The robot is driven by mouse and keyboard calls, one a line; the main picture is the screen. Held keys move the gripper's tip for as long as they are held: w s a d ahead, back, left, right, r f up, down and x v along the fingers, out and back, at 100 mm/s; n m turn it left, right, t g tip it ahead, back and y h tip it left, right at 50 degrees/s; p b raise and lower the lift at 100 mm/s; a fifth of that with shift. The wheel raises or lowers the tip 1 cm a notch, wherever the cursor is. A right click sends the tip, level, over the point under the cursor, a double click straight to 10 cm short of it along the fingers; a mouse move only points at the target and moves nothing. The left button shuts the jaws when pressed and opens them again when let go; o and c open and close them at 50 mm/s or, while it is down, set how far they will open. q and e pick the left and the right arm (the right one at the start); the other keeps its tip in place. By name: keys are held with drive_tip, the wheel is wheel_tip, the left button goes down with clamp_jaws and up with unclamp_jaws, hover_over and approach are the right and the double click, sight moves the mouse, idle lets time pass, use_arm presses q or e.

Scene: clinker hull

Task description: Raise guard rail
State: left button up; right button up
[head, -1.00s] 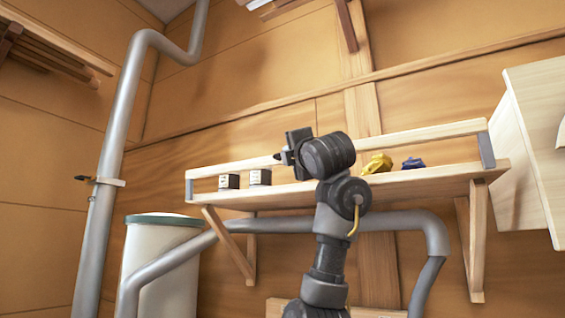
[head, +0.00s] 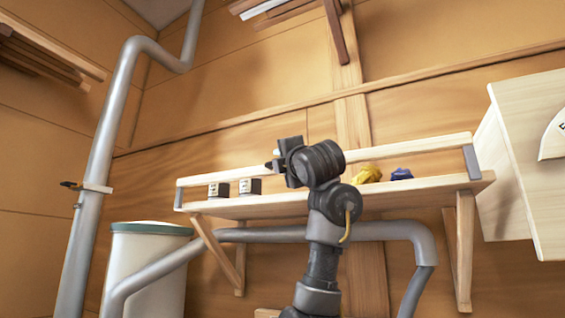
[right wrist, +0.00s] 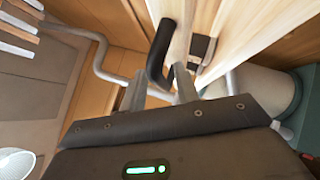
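The guard rail (head: 410,149) is a pale wooden bar along the front of a wall shelf (head: 420,186), with a grey bracket at each end. It stands slightly above the shelf board. My right gripper (head: 277,161) is at the middle of the rail, partly hidden by its own wrist. In the right wrist view, the two fingers of my right gripper (right wrist: 160,92) are apart. A black curved handle (right wrist: 160,55) on the pale rail (right wrist: 181,42) reaches down between or just beyond them; contact is unclear. My left gripper is out of view.
Two small dark boxes (head: 249,187), a yellow item (head: 367,173) and a blue item (head: 401,174) are on the shelf. Grey pipes (head: 107,130) run at the left and below. A white bin (head: 148,265) stands lower left; a pale cabinet (head: 540,180) is at right.

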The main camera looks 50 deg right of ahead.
idle(0.3)
drive_tip(key=shift+s+f+b, duration=0.15)
drive_tip(key=shift+f+b, duration=0.05)
drive_tip(key=shift+b, duration=0.1)
drive_tip(key=b+v, duration=0.7)
drive_tip(key=v, duration=0.3)
drive_tip(key=shift+s, duration=0.15)
drive_tip(key=shift+a, duration=0.2)
